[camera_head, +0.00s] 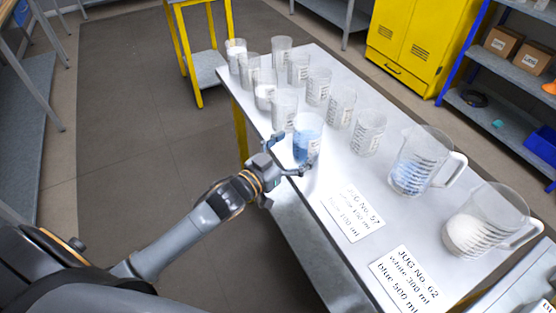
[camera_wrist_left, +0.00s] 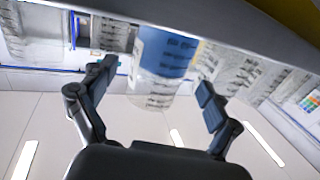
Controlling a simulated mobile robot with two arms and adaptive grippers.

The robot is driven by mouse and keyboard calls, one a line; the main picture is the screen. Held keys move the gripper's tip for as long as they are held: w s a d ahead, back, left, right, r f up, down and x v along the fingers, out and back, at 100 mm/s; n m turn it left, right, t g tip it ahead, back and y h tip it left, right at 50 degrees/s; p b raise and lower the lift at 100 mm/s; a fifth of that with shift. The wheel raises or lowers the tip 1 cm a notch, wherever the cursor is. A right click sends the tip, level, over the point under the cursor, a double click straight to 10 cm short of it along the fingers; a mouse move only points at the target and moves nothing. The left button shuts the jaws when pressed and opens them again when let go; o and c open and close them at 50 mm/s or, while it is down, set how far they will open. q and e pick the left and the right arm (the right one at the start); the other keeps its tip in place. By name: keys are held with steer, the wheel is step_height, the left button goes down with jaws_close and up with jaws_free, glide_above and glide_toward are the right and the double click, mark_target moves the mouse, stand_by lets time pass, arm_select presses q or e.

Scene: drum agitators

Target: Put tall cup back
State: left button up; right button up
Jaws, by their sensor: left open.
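A clear tall cup (camera_head: 308,126) with blue contents stands upright at the near left edge of the table. My left gripper (camera_head: 296,150) is open, with its fingers on either side of this cup. In the left wrist view the cup (camera_wrist_left: 165,55) appears upside down between the open fingers (camera_wrist_left: 157,78), with visible gaps on both sides. Other clear graduated cups (camera_head: 284,108) stand in rows behind it, some with white contents. I cannot tell which other cup might be the tall one. My right gripper is not in view.
A jug with blue contents (camera_head: 418,160) and a jug with white contents (camera_head: 488,217) stand at the table's right. Two printed cards, JUG No. 57 (camera_head: 352,214) and JUG No. 62 (camera_head: 411,278), lie in front. A yellow cabinet (camera_head: 419,35) stands behind.

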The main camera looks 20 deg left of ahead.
arm_select(q)
steer(key=v, duration=0.8)
steer(key=shift+b, duration=0.45)
steer(key=shift+s+r, duration=0.1)
steer(key=s+a+f+n+g+y, duration=0.1)
steer(key=a+f+g+y, duration=0.15)
steer(key=f, duration=0.85)
steer(key=a+f+n+g+y, duration=0.15)
steer(key=a+f, duration=0.25)
steer(key=f, duration=0.8)
steer(key=s+a+f+g+y, duration=0.1)
steer(key=s+f+g, duration=0.1)
steer(key=s+f, duration=0.35)
steer(key=s+f+g+y, duration=0.1)
steer(key=s+f+g, duration=0.15)
steer(key=f, duration=0.65)
steer(key=s+d+f+g, duration=0.1)
steer(key=s+f+g, duration=0.1)
steer(key=s+f, duration=0.4)
steer(key=s+d+f+g, duration=0.2)
steer(key=s+f, duration=0.5)
steer(key=s, duration=0.7)
steer(key=s+d+f+m+g, duration=0.1)
steer(key=s+d+f+g, duration=0.1)
steer(key=s+f, duration=0.4)
steer(key=s+g, duration=0.1)
steer(key=s, duration=0.3)
steer(key=shift+s+f, duration=0.2)
steer(key=shift+s, duration=0.1)
steer(key=shift+g, duration=0.25)
